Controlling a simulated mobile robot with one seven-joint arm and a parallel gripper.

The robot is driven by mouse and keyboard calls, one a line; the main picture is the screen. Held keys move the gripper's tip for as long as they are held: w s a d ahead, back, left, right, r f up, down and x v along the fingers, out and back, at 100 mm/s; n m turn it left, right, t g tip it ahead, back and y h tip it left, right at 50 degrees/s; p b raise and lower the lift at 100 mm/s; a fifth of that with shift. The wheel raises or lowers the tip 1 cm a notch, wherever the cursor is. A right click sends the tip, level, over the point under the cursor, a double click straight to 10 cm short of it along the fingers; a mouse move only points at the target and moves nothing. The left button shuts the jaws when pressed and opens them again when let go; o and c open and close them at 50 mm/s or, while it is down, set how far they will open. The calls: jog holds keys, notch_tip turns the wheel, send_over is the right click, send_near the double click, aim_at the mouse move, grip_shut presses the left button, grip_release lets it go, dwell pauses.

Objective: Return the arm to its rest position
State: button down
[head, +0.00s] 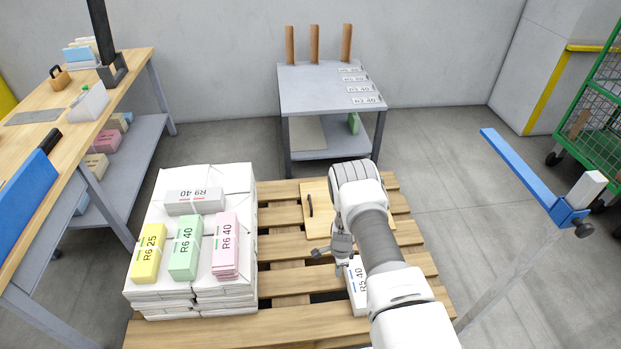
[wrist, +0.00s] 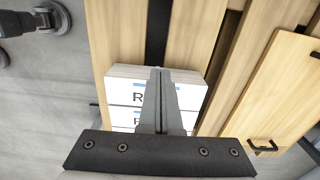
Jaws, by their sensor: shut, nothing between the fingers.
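My gripper (head: 342,262) is at the end of my white and grey arm, low over the right part of the wooden pallet. In the wrist view its fingers (wrist: 157,85) are together with nothing between them. Below them lies a white bundle (wrist: 120,97) with a blue mark and an "R" label. In the head view this bundle (head: 356,290), marked "R5 40", lies on the pallet (head: 285,245), partly hidden by my arm. I cannot tell whether the fingers touch it.
White stacks (head: 235,180) with yellow, green, pink and grey bundles on top stand at the pallet's left. A grey table (head: 315,90) stands behind, a workbench (head: 125,75) at left, a blue-topped stand (head: 520,170) at right.

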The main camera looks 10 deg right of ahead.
jog(key=w+a+r+n+t, duration=0.1)
jog(key=w+r+n, duration=0.15)
jog(key=r, duration=1.25)
jog(key=w+a+r+n+t, duration=0.15)
jog(key=w+r, duration=0.25)
jog(key=r, duration=1)
jog(key=s+r+n+t, duration=0.1)
jog(key=s+r+n, duration=0.45)
jog(key=r, duration=0.85)
jog(key=s+r+n+t, duration=0.1)
jog(key=s+r+n, duration=0.2)
jog(key=s+r, duration=0.9)
jog(key=s+r+n+t, duration=0.1)
jog(key=s+r+n, duration=0.25)
jog(key=s, duration=0.45)
jog(key=s+r+n, duration=0.2)
jog(key=s+r, duration=0.2)
jog(key=s, duration=0.4)
notch_tip(320, 180, up, 23)
jog(key=p, duration=2.2)
jog(key=shift+w+a, duration=0.2)
